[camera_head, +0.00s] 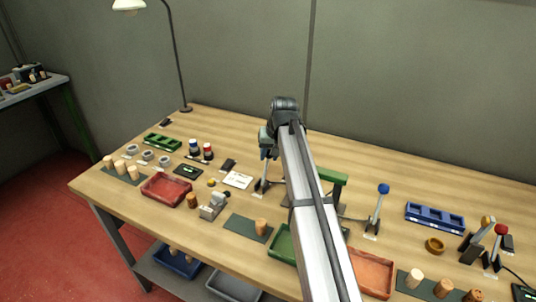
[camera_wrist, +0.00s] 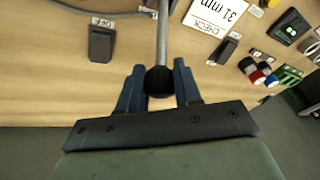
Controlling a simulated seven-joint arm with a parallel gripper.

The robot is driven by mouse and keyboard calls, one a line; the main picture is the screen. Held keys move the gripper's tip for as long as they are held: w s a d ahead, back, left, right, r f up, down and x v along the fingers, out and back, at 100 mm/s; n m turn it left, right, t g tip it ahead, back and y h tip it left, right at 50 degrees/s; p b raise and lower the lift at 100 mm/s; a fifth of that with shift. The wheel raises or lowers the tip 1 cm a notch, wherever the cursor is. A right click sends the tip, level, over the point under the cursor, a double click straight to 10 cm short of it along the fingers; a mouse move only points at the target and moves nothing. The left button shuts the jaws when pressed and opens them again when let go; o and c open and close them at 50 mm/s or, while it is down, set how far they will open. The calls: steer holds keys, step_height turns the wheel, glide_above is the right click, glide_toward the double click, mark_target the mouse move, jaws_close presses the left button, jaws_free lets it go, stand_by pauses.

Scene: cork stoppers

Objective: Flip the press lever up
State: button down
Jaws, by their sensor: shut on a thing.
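A lever with a black ball knob (camera_wrist: 159,82) and a grey metal rod (camera_wrist: 163,35) shows in the wrist view. Its lower rod and pale base label (camera_head: 261,191) show in the head view, left of my arm; the knob is hidden there by my gripper. My gripper (camera_wrist: 156,78), with blue fingers, is shut on the black knob, one finger on each side. In the head view my gripper (camera_head: 266,145) is at the back of the bench. A green press-like frame (camera_head: 333,177) stands just right of my arm, partly hidden by it. I cannot read which label marks the press lever.
A blue-knobbed lever (camera_head: 383,189) stands further right, with red- and yellow-knobbed levers (camera_head: 500,230) at the far right. A "CHECK 31 mm" card (camera_wrist: 222,14) and a dark switch (camera_wrist: 101,44) lie near my gripper. Trays and corks fill the front of the bench.

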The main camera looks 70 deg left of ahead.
steer(key=shift+w+a+f+g, duration=0.2)
steer(key=shift+g, duration=0.1)
steer(key=c, duration=0.8)
jaws_free()
steer(key=v, duration=1.3)
steer(key=shift+a+r, duration=0.15)
steer(key=shift+r, duration=0.3)
